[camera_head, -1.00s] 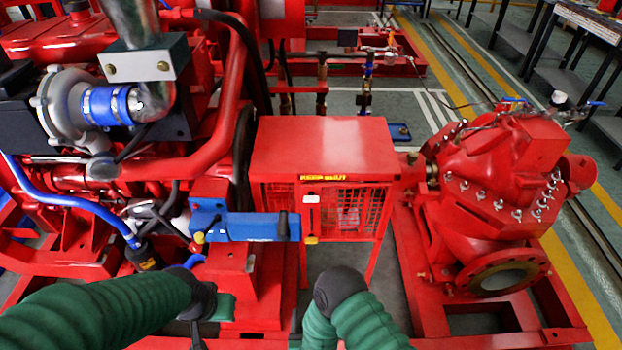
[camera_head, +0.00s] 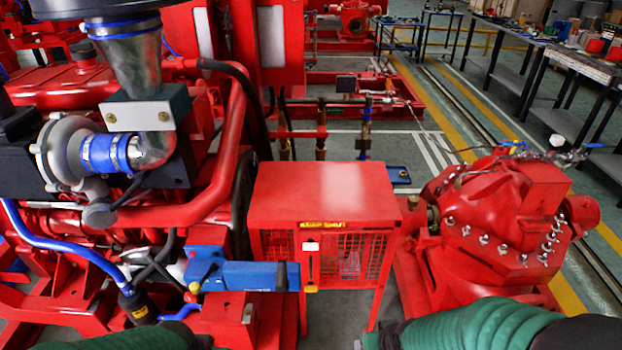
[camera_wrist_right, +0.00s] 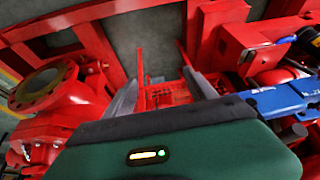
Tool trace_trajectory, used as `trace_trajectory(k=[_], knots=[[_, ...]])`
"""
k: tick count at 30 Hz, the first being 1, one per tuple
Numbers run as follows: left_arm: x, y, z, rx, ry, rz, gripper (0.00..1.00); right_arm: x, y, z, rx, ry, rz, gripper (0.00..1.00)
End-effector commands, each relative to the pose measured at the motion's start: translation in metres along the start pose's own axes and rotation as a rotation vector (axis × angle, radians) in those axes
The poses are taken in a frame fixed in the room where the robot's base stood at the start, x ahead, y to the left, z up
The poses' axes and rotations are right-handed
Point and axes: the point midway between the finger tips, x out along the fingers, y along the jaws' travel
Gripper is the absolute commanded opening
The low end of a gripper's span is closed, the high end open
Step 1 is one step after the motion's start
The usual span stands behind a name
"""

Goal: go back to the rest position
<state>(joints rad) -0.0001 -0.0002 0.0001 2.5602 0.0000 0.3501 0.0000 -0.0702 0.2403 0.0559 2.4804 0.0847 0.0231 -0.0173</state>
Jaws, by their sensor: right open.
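My right gripper (camera_wrist_right: 162,92) shows in the right wrist view. Its two grey fingers are apart with nothing between them. Beyond them are red frame bars and the grey floor. In the head view, my right arm's green sleeve (camera_head: 480,325) crosses the bottom right, in front of the red pump's base. My left arm's green sleeve (camera_head: 135,340) shows only at the bottom left edge. My left gripper is out of view below the picture.
A red guard box (camera_head: 325,195) with mesh sides stands in the middle. A blue lever unit (camera_head: 235,275) is left of it. The red pump (camera_head: 500,225) is at right and the engine (camera_head: 190,215) at left.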

Motion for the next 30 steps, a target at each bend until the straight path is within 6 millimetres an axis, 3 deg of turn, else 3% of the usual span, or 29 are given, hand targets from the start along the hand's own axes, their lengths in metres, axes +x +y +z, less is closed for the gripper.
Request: trace_trajectory(k=[6, 7, 18, 22, 30], knots=[[-0.005, 0.000, -0.001, 0.000, -0.001, 0.000, 0.00, -0.070, 0.046, 0.052, 0.055, -0.165, 0.065, 0.65], [-0.026, 0.000, -0.006, 0.000, -0.002, 0.000, 0.00, -0.087, 0.043, 0.042, 0.050, -0.165, 0.062, 0.65], [-0.137, 0.000, -0.033, 0.000, 0.001, 0.000, 0.00, -0.190, 0.037, -0.003, 0.047, -0.165, 0.059, 0.65], [-0.153, 0.000, -0.036, 0.000, 0.000, 0.000, 0.00, -0.205, 0.036, -0.009, 0.047, -0.165, 0.059, 0.65], [-0.148, 0.000, -0.035, 0.000, -0.001, 0.000, 0.00, -0.200, 0.036, -0.007, 0.047, -0.164, 0.059, 0.65]])
